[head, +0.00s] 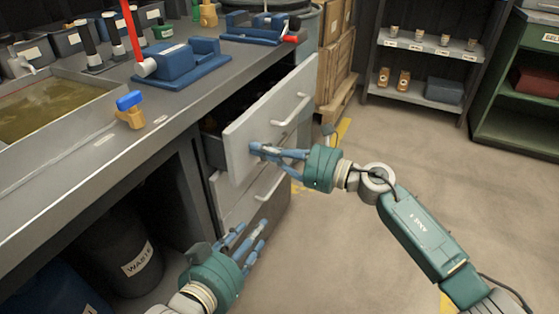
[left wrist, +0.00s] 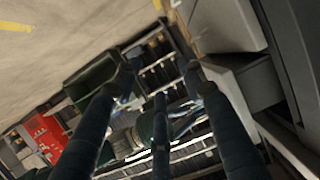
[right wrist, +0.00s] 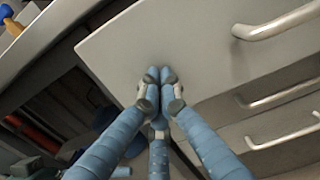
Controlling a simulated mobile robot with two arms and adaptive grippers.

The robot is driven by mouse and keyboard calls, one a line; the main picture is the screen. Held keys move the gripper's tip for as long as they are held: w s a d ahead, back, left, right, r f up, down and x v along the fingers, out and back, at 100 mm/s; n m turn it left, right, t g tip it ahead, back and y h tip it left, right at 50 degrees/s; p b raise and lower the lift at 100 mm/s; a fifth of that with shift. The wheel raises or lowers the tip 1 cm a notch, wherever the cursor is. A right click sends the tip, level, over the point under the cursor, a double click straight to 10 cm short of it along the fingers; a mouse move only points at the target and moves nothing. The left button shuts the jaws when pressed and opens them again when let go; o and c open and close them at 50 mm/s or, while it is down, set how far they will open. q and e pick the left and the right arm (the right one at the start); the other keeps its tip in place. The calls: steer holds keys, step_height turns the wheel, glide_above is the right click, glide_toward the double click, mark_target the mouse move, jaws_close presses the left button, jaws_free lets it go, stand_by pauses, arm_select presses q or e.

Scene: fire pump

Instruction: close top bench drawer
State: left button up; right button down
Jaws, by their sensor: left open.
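The top bench drawer (head: 240,127) is pulled out from under the grey bench, and its dark inside shows behind the pale front panel. Its bar handle (head: 291,108) is on the front. My right gripper (head: 256,149) has its fingertips together at the drawer front's left part, away from the handle. In the right wrist view, the closed fingertips (right wrist: 160,75) overlap the front panel (right wrist: 190,40) and hold nothing; I cannot tell whether they touch it. The handle (right wrist: 275,22) is to their right. My left gripper (head: 255,237) is open and empty, low in front of the bench.
Lower drawers (head: 250,195) sit below the top one and look shut. The bench top (head: 115,145) holds a yellow valve with a blue handle (head: 130,108), a blue fixture (head: 182,62) and a tray of liquid (head: 50,108). A waste bin (head: 125,245) stands underneath. The floor (head: 340,240) at right is clear.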

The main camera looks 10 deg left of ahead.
mark_target(246, 147)
steer(key=b+x, duration=0.1)
steer(key=x, duration=0.3)
steer(key=shift+f, duration=0.15)
steer(key=b+x, duration=0.1)
steer(key=x, duration=0.1)
steer(key=shift+w+a+b, duration=0.15)
steer(key=shift+a+b, duration=0.15)
steer(key=shift+a, duration=0.1)
arm_select(q)
step_height(246, 147, up, 17)
steer(key=d+t+h, duration=0.2)
steer(key=t+h, duration=0.1)
steer(key=t, duration=0.5)
steer(key=shift+d+f, duration=0.15)
steer(key=shift+d, duration=0.1)
arm_select(e)
steer(key=shift+r, duration=0.3)
steer(key=shift+r, duration=0.1)
